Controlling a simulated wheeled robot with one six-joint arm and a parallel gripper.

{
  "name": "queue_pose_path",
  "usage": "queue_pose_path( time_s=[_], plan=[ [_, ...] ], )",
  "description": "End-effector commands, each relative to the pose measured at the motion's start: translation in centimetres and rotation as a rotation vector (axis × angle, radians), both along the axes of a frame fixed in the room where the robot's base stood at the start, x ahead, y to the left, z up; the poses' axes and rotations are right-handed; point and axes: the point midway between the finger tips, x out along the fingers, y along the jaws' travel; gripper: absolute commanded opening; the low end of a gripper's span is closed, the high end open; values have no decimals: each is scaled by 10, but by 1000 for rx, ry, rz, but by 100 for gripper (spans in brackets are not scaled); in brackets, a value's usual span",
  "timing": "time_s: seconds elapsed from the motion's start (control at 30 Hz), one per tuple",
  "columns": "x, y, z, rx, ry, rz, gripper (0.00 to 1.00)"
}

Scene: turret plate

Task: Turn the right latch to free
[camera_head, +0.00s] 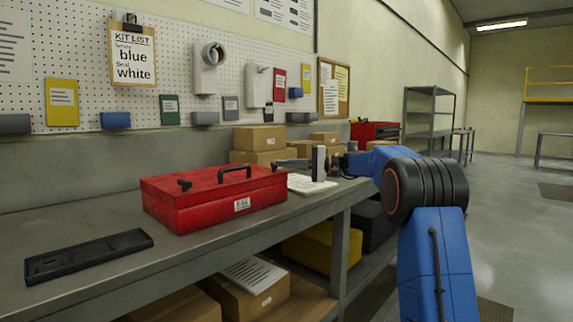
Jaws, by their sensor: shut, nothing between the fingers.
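A red toolbox (212,203) with a closed lid stands on the workbench. A dark handle (235,170) is on top of its lid, and a white label is on its front. A small dark latch (184,185) stands up at the left end of the lid. My gripper (282,163) is at the right end of the toolbox, pointing left, and is shut with nothing held. The right latch cannot be told apart from the dark fingers there. I cannot tell whether the fingers touch it or which way it is turned.
A black tray (130,240) lies on the grey workbench (90,287) at the front left. White papers (312,186) lie right of the toolbox, below my gripper. Cardboard boxes (258,139) stand behind. A pegboard with a kit list (132,54) is on the wall.

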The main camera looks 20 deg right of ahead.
Motion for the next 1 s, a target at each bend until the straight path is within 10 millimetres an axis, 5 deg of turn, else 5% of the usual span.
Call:
queue_pose_path(
  time_s=[1.0],
  plan=[
    [24,16,0,0,-1,-1,0]
  ],
)
